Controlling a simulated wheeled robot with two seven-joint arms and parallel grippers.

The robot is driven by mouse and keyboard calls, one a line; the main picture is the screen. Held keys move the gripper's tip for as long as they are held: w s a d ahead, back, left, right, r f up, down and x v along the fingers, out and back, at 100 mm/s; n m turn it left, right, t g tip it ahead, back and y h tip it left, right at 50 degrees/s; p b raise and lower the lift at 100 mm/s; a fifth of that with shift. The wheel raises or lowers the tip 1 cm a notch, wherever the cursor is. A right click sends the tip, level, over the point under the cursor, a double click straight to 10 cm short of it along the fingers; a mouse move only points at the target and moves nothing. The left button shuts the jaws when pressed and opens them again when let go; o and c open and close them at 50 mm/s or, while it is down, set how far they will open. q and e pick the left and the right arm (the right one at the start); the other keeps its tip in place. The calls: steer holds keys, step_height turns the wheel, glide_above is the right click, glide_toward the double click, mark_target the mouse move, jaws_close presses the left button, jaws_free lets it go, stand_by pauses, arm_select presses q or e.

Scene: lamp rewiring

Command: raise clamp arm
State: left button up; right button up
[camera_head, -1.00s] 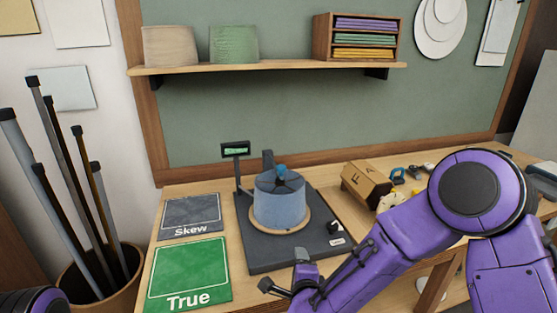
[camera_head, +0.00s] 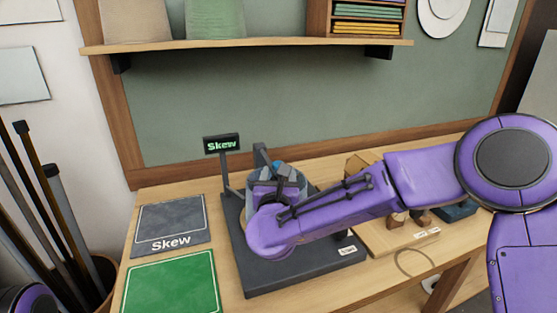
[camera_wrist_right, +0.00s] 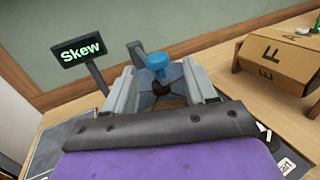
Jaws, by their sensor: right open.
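The lampshade (camera_head: 252,183) stands on a dark test base (camera_head: 290,272), mostly hidden by my right arm. The clamp's blue knob (camera_wrist_right: 157,62) sits over the shade's top, and a dark grey upright post (camera_head: 262,155) rises behind it. My right gripper (camera_wrist_right: 160,70) is open and reaches down over the shade, its fingers on either side of the blue knob; I cannot tell whether they touch anything. The rest of the clamp arm is largely hidden. The small display (camera_head: 221,144) reads "Skew" in green. My left gripper is out of view.
A grey Skew mat (camera_head: 165,222) and a green mat (camera_head: 175,285) lie left of the base. A cardboard box (camera_wrist_right: 285,62) stands to the right. A shelf (camera_head: 250,44) with shades runs above; poles stand in a bin at left.

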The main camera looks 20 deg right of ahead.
mark_target(278, 163)
steer(key=x, duration=0.2)
steer(key=p+x, duration=0.1)
steer(key=x, duration=0.1)
steer(key=p+x, duration=0.1)
steer(key=x, duration=0.2)
steer(key=shift+w+a+f, duration=0.1)
steer(key=shift+a, duration=0.25)
jaws_close()
